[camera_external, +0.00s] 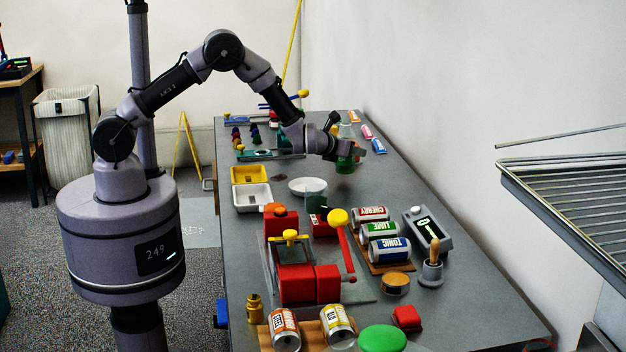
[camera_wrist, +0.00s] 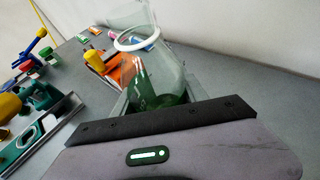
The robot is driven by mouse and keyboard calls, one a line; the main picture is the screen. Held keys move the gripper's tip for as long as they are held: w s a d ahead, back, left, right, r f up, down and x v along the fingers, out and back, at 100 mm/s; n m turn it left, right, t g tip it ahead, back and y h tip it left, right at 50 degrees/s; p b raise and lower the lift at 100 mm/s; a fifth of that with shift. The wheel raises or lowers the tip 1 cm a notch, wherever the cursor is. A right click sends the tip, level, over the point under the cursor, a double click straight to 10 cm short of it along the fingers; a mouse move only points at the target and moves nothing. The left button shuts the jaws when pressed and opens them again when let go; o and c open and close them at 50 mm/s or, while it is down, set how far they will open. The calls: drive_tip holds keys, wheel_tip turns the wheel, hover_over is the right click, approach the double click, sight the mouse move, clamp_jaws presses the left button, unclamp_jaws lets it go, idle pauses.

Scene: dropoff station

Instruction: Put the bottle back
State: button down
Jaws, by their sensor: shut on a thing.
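The bottle (camera_external: 345,164) is clear glass, green in its lower part, and stands roughly upright at the far part of the grey table. In the wrist view the bottle (camera_wrist: 150,80) fills the middle, with a white ring around its upper part and green glass low down. My gripper (camera_external: 350,148) reaches it from the left and is shut on it. The fingers are mostly hidden behind the wrist body in the wrist view. I cannot tell whether the bottle's base touches the table.
A white dish (camera_external: 302,187), a yellow tray (camera_external: 248,182) and a white tray (camera_external: 252,205) lie nearer the camera. Three cans (camera_external: 385,228) lie by a red-handled press (camera_external: 308,284). A wall borders the right side.

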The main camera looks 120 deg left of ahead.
drive_tip(key=shift+f+b, duration=0.5)
drive_tip(key=shift+f, duration=0.85)
drive_tip(key=c, duration=0.6)
unclamp_jaws()
drive_tip(key=shift+r+p, duration=0.35)
drive_tip(key=s+d+r+n+h+p, duration=0.1)
drive_tip(key=d+r+n, duration=0.2)
drive_tip(key=d+r, duration=0.65)
drive_tip(key=d+r+n+p, duration=0.25)
drive_tip(key=d+r, duration=0.35)
drive_tip(key=d, duration=0.6)
drive_tip(key=s+d+r+n+t+h, duration=0.2)
drive_tip(key=s+d+h, duration=0.1)
drive_tip(key=d, duration=0.8)
drive_tip(key=s+d+r+n+t+h, duration=0.1)
drive_tip(key=s+d+n+t+h, duration=0.1)
drive_tip(key=d, duration=0.9)
drive_tip(key=s+d+r+n+t+h+b, duration=0.1)
drive_tip(key=s+d+n+h, duration=0.3)
drive_tip(key=d, duration=0.7)
drive_tip(key=shift+s+d+r+t+h, duration=0.15)
drive_tip(key=shift+r+t+h, duration=0.25)
drive_tip(key=shift+r+h, duration=0.4)
